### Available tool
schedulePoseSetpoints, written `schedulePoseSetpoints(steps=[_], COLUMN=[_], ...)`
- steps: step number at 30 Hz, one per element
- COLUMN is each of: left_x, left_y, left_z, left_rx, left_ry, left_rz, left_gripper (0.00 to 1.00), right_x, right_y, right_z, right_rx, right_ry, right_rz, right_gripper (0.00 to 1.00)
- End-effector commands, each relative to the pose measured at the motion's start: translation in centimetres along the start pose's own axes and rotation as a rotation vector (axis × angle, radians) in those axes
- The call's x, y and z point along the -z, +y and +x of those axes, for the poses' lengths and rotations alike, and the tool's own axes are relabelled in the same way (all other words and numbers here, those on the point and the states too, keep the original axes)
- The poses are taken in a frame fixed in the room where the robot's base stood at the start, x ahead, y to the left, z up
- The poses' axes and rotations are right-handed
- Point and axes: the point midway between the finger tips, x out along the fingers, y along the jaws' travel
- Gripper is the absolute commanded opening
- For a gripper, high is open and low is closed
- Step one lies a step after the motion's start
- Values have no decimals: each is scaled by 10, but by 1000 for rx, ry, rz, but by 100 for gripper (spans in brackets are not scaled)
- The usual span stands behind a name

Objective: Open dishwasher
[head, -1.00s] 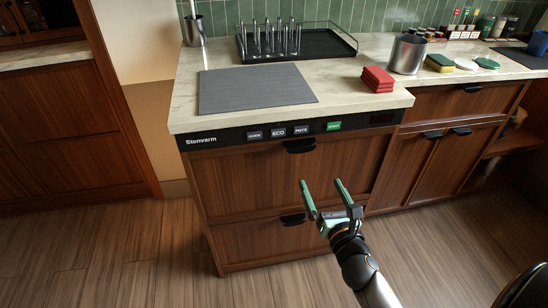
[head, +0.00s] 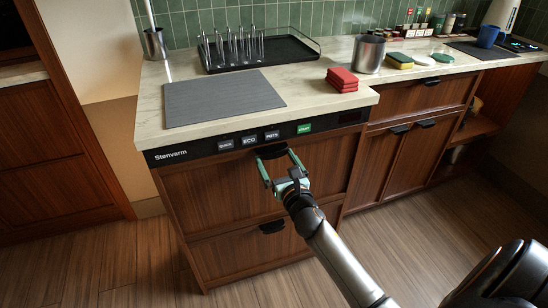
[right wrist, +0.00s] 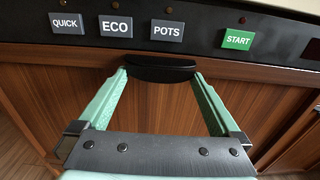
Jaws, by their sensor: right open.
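The dishwasher (head: 245,185) has wood-panelled fronts under the counter, and its upper front is closed. A black control strip marked Stenvarm (head: 171,155) runs along its top edge, with QUICK, ECO, POTS and a green START button (right wrist: 237,39). A black handle (head: 271,151) sits just below the strip; it also shows in the right wrist view (right wrist: 160,69). My right gripper (head: 279,168) is open, its green fingers pointing at the handle, one on each side of it in the right wrist view. I cannot tell whether they touch it. My left gripper is not in view.
A second black handle (head: 272,227) is on the lower front. On the counter are a grey mat (head: 222,98), red sponges or cloths (head: 341,79), a metal canister (head: 369,54) and a black rack tray (head: 262,48). The wooden floor in front is clear.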

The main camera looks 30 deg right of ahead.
Motion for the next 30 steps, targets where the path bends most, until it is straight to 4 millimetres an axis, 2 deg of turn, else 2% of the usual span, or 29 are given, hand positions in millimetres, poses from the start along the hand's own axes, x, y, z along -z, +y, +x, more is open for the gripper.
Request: schedulePoseSetpoints(steps=[6,15,30], left_x=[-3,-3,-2], left_y=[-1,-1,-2], left_z=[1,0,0], left_rx=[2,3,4], left_ry=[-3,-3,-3], left_rz=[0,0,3], left_gripper=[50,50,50], right_x=[0,0,0], right_y=[0,0,0], right_z=[15,16,16], right_rx=[-1,-1,0], right_ry=[0,0,1], right_rz=[1,0,0], right_gripper=[100,100,44])
